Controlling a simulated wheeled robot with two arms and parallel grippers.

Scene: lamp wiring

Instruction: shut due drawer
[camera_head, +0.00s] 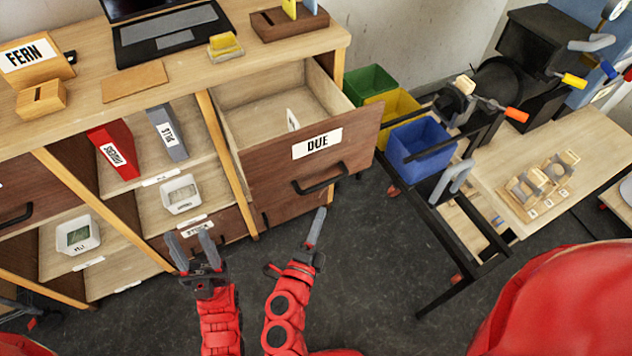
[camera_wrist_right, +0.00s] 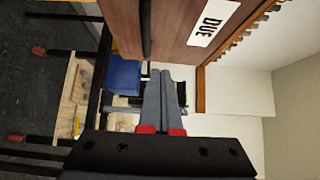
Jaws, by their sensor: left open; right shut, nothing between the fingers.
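The due drawer (camera_head: 258,166) is a brown wooden drawer with a white DUE label (camera_head: 317,143) and a black bar handle (camera_head: 320,180). It stands pulled out from the cabinet, and a white card shows inside it. The drawer front also shows in the right wrist view (camera_wrist_right: 180,50), turned sideways. My right gripper (camera_head: 316,228) is shut and empty, below the drawer front and its handle in the head view. Its closed fingers also show in the right wrist view (camera_wrist_right: 160,85). My left gripper (camera_head: 191,250) is open and empty, lower left of the drawer, in front of the shelves.
Green (camera_head: 370,84), yellow (camera_head: 396,112) and blue (camera_head: 418,145) bins stand right of the drawer. A black-framed workbench (camera_head: 545,160) stands further right. Shelves at left hold a red binder (camera_head: 113,150), a grey binder (camera_head: 167,132) and white meters. Dark floor lies clear below the drawer.

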